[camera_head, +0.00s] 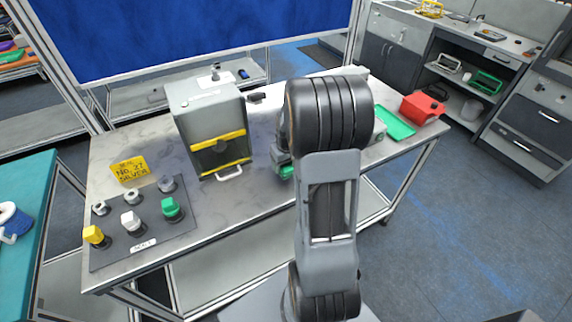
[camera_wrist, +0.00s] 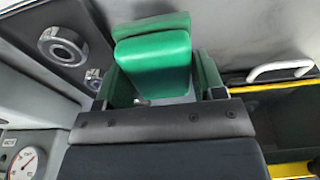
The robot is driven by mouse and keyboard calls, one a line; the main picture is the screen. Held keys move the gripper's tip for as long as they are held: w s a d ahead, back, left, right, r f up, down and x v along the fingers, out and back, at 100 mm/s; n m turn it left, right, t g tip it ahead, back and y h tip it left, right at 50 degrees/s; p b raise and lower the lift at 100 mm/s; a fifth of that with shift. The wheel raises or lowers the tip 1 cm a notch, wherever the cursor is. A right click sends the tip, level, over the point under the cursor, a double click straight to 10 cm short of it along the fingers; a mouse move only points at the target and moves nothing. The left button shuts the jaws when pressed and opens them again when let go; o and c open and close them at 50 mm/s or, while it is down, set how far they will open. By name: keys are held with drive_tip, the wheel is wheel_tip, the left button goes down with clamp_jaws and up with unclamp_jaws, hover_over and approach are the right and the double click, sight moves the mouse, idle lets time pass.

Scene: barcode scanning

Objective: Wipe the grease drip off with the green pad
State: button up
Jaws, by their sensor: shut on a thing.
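My gripper (camera_wrist: 158,88) is shut on the green pad (camera_wrist: 155,52), which shows between the fingers in the wrist view. In the head view my arm hides most of the gripper, and a bit of green (camera_head: 286,172) shows at its left edge, over the table. The grey machine (camera_head: 208,118) with yellow striped bars and a white handle stands to the left of the gripper. The handle (camera_wrist: 280,70) also shows at the right in the wrist view. I cannot make out the grease drip in either view.
A dark board (camera_head: 150,222) with several knobs lies at the table's left, with a yellow sign (camera_head: 128,170) behind it. A green tray (camera_head: 395,122) and a red bin (camera_head: 420,107) are at the right. A dial gauge (camera_wrist: 25,164) shows in the wrist view.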

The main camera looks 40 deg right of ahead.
drive_tip(key=shift+r+p, duration=0.3)
drive_tip(key=shift+r, duration=0.55)
drive_tip(key=shift+r, duration=0.15)
drive_tip(key=shift+r+p, duration=1.1)
drive_tip(key=shift+r, duration=0.3)
drive_tip(key=shift+f, duration=0.2)
drive_tip(key=f+b, duration=0.1)
drive_tip(key=f, duration=0.1)
drive_tip(key=d+f+b, duration=0.1)
drive_tip(key=b, duration=0.1)
drive_tip(key=d+f+b, duration=0.1)
drive_tip(key=f+b, duration=0.1)
drive_tip(key=shift+s+f, duration=0.15)
drive_tip(key=shift+f, duration=0.15)
drive_tip(key=shift+f+b, duration=0.5)
drive_tip(key=shift+b, duration=0.05)
drive_tip(key=shift+f+b, duration=0.45)
drive_tip(key=shift+f, duration=0.1)
